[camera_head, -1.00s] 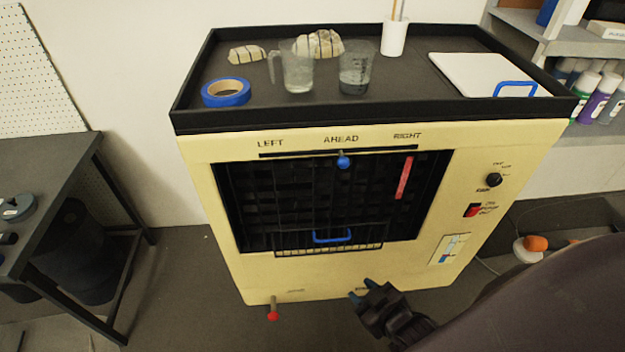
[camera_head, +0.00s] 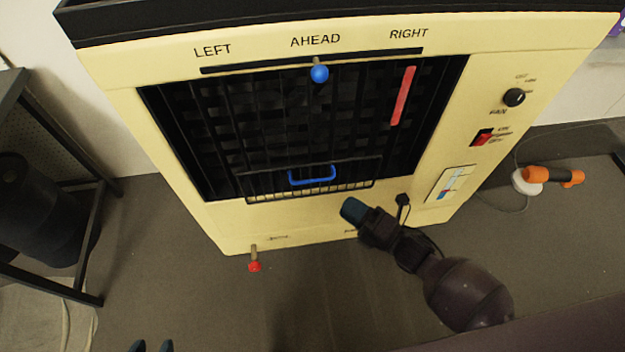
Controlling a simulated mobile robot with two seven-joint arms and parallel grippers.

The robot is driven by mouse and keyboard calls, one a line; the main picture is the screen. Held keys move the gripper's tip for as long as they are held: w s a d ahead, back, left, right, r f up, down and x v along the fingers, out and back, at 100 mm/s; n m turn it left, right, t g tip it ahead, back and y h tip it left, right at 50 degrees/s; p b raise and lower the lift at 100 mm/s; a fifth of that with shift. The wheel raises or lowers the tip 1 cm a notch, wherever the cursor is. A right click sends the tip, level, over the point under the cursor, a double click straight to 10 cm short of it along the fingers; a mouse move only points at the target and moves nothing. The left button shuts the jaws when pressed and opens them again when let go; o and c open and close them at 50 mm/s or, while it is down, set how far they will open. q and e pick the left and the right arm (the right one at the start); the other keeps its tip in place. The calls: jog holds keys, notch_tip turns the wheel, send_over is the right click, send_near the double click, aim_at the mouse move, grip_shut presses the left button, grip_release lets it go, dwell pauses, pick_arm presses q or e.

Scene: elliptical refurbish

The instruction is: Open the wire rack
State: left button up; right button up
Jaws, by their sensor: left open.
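The wire rack (camera_head: 262,182) sits low in the dark front opening of the cream cabinet. It has thin dark bars and a blue loop handle (camera_head: 312,181) at its front. How far it stands out is hard to tell. My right gripper (camera_head: 353,211) comes in from the lower right, with its blue tip below and right of the handle, apart from it in the picture. Its fingers overlap, so its opening is unclear. My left gripper (camera_head: 151,347) shows only two blue fingertips at the bottom edge, spread apart, empty and far from the rack.
A blue knob (camera_head: 319,74) sits on the slot under AHEAD. A red strip (camera_head: 403,96) hangs at the opening's right. A red-tipped peg (camera_head: 254,263) sticks out below. A dark table frame (camera_head: 88,245) stands left. An orange-handled object (camera_head: 552,175) lies right. Floor in front is clear.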

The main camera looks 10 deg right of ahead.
jog(key=r, duration=0.2)
send_over(313, 184)
jog(key=s, duration=0.4)
jog(key=shift+w+a+f+b, duration=0.1)
jog(key=shift+a+f+b, duration=0.15)
jog(key=shift+b, duration=0.2)
grip_shut()
